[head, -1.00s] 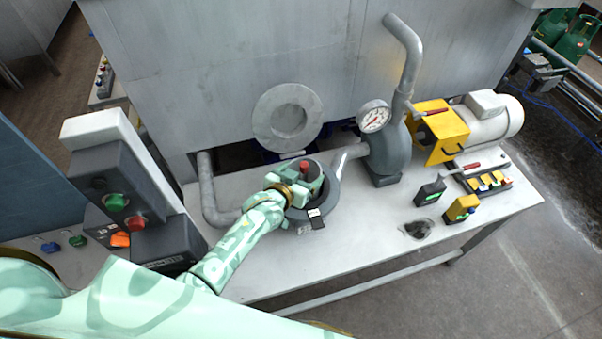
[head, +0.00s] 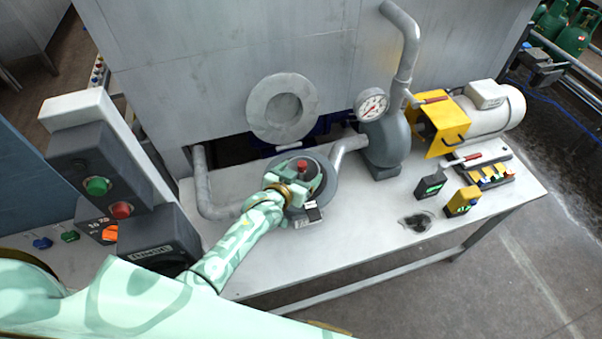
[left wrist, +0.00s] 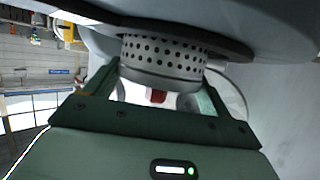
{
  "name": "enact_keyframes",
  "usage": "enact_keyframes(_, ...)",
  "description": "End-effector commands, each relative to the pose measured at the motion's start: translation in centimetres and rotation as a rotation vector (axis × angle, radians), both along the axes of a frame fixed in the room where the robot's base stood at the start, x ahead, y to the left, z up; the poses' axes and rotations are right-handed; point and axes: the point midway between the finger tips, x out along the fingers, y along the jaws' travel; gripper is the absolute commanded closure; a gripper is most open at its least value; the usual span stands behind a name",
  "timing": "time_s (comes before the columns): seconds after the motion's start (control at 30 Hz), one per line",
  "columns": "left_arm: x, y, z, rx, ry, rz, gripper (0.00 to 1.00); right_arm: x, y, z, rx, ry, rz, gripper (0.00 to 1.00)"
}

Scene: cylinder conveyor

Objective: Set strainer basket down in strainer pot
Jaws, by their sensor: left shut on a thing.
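The strainer pot (head: 328,183) is a round grey vessel on the table, joined to pipework. My left gripper (head: 302,172) is over it and hides most of its opening. In the left wrist view the gripper (left wrist: 158,98) is shut on the strainer basket (left wrist: 165,55), a grey perforated cylinder between its fingers. The basket's far end meets the dark pot rim (left wrist: 215,44); several rows of holes still show outside it. How deep it sits is hidden. A red part (head: 302,165) shows at the gripper; it also shows between the fingers.
A pump with a pressure gauge (head: 372,104) and upright pipe stands right of the pot. A round flange (head: 283,108) is on the tank behind. A switch box (head: 108,190) is at left. Small yellow (head: 463,201) and dark devices stand at right.

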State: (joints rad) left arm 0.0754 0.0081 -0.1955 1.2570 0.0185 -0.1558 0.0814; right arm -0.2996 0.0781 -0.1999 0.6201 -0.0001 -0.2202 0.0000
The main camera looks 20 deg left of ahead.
Motion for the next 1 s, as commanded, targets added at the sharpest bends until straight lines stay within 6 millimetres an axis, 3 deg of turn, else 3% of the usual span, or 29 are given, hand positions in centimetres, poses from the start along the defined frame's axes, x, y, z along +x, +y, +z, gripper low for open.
enact_keyframes(0.03,-0.5,-0.1,-1.4,-0.001,0.015,-0.005,0.59,0.0,0.0,-0.7,0.000,0.001,0.000,0.00)
enact_keyframes(0.13,-0.6,-0.2,-2.1,-0.001,0.017,-0.006,0.59,-0.1,0.0,-1.1,0.000,0.002,0.000,0.00)
enact_keyframes(0.47,-0.7,0.1,-2.7,-0.003,0.021,-0.008,0.59,-0.1,0.0,-1.3,-0.001,0.002,0.000,0.00)
enact_keyframes(0.5,-0.7,0.1,-2.7,-0.002,0.022,-0.008,0.09,-0.1,-0.1,-1.3,-0.002,0.002,0.001,0.00)
enact_keyframes(0.53,-0.7,0.1,-2.7,-0.002,0.022,-0.008,0.01,-0.1,-0.2,-1.3,-0.003,0.001,0.001,0.00)
enact_keyframes(1.0,-0.7,0.3,-1.5,0.007,0.018,-0.007,0.00,0.0,-0.2,-0.1,-0.003,0.000,0.002,0.00)
